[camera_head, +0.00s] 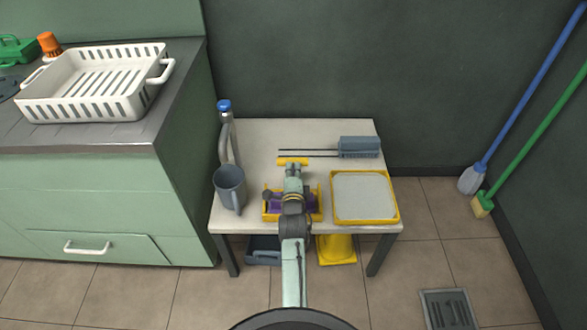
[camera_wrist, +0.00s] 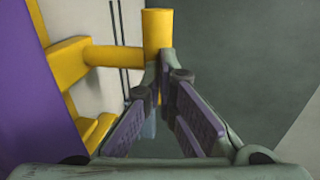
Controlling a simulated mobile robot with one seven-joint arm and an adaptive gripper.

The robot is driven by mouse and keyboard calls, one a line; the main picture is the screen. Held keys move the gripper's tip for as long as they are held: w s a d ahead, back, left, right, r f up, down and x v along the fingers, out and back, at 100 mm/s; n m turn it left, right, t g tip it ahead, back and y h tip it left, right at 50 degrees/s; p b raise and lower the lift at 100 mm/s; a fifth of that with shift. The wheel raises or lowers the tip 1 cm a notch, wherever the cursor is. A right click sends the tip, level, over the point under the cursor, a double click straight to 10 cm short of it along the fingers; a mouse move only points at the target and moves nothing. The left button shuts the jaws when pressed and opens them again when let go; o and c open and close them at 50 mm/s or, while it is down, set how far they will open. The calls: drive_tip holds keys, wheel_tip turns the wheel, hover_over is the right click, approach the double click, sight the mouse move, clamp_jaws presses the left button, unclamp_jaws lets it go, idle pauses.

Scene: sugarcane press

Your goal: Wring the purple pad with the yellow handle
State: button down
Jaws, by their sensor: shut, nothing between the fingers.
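The yellow handle (camera_head: 293,161) is a short crossbar at the far side of the yellow press (camera_head: 313,214) on the white table. In the wrist view the yellow handle (camera_wrist: 157,30) shows as an upright bar on a stem, just beyond my fingertips. The purple pad (camera_head: 304,203) sits in the press, partly hidden by my arm. The purple pad (camera_wrist: 28,100) fills the left edge of the wrist view. My gripper (camera_head: 293,168) is over the press, tips at the handle. In the wrist view my gripper (camera_wrist: 160,85) has its fingertips together, nothing between them. Contact with the handle is unclear.
The counter (camera_head: 130,135) is at left. Yellow and dark items lie under the table.

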sight(293, 162)
drive_tip(key=w+b, duration=0.1)
drive_tip(key=w, duration=0.3)
drive_tip(key=shift+w+f, duration=0.1)
drive_tip(key=shift+w, duration=0.25)
drive_tip(key=shift+r, duration=0.3)
drive_tip(key=shift+r, duration=0.1)
